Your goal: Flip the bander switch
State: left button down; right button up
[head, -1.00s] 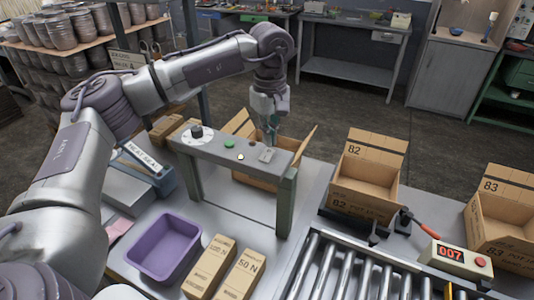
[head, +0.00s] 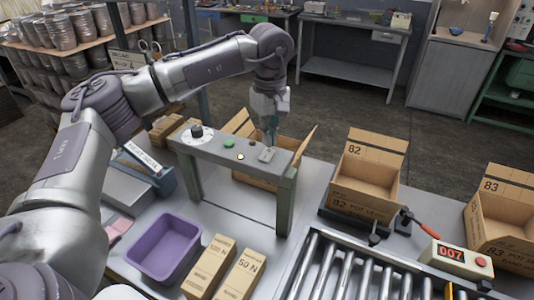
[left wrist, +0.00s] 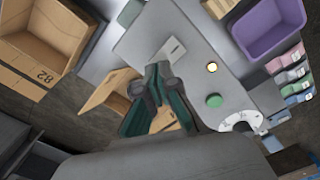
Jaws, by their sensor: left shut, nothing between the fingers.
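The bander (head: 230,153) is a grey arch standing on the bench in the head view. Its top carries a dial (head: 196,132), a green button (head: 229,143), a lit yellow lamp (head: 240,157) and a light plate with the switch (head: 267,155) near its right end. The switch plate also shows in the left wrist view (left wrist: 173,50). My left gripper (head: 270,140) is shut and empty, pointing down just behind the switch plate. In the left wrist view its fingertips (left wrist: 157,70) are close beside the plate; contact cannot be told. My right gripper is out of view.
An open carton (head: 255,180) stands behind and under the arch. A purple bin (head: 163,248) and small cartons (head: 210,268) lie in front. A roller conveyor (head: 350,270), box 82 (head: 365,180) and a red 007 display (head: 453,256) are to the right.

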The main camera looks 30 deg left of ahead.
aim_at(269, 150)
pick_arm(q)
jog(key=shift+f+b, duration=0.7)
jog(key=shift+f, duration=0.35)
jog(key=shift+r, duration=0.15)
dwell(0.3)
jog(key=shift+r+p, duration=2.3)
jog(key=shift+r, duration=1.15)
jog(key=shift+f, duration=0.1)
